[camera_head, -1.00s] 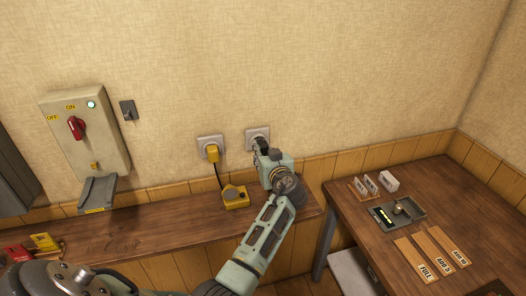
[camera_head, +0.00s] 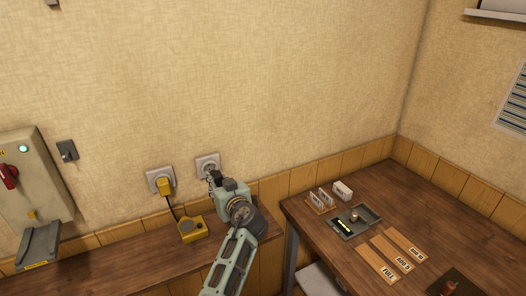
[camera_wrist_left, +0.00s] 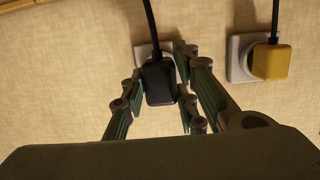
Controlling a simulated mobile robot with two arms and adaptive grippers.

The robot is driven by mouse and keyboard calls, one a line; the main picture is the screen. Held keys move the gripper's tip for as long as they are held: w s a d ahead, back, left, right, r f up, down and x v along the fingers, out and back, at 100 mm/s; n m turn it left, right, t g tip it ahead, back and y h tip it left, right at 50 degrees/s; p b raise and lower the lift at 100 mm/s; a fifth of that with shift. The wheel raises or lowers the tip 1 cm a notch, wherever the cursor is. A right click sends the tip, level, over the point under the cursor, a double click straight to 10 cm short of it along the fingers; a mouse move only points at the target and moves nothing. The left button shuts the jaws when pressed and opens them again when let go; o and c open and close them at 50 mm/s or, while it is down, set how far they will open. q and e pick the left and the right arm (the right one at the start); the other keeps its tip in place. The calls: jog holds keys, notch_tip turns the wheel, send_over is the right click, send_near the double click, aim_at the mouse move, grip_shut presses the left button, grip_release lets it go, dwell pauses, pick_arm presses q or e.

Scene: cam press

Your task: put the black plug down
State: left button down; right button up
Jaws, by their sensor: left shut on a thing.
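The black plug (camera_wrist_left: 159,82) sits between the fingers of my left gripper (camera_wrist_left: 156,97), which is shut on it. Its dark cord runs up out of the left wrist view. Right behind the plug is a white wall socket (camera_wrist_left: 142,52), partly hidden by it. In the head view, my left gripper (camera_head: 214,180) is close in front of this socket (camera_head: 208,163), and the plug is mostly hidden. I cannot tell whether the plug's pins are in the socket. My right gripper is not in view.
A yellow plug (camera_head: 166,187) is in the socket to the left, its cord running to a yellow box (camera_head: 193,229) on the wooden shelf (camera_head: 120,270). A switch box (camera_head: 35,180) hangs at left. The table (camera_head: 460,210) at right holds a tray (camera_head: 368,214) and labelled strips.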

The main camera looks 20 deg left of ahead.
pick_arm(q)
jog(key=s+d+f+m+t+h+b, duration=0.3)
jog(key=s+d+m+h, duration=0.1)
jog(key=s+d, duration=0.3)
jog(key=s+d+f+m+t+h+b, duration=0.2)
jog(key=s+d+f+m+h+b, duration=0.15)
jog(key=s+d, duration=0.4)
jog(key=s+d+r+m+h+b, duration=0.1)
jog(key=s+d+r+m+h, duration=0.1)
jog(key=s+d+r+h, duration=0.2)
jog(key=s+d, duration=0.2)
jog(key=shift+s+d+r+t+h+b, duration=0.2)
jog(key=shift+s+r+t+h+b, duration=0.1)
jog(key=shift+s+h+b, duration=0.1)
jog(key=shift+m, duration=0.25)
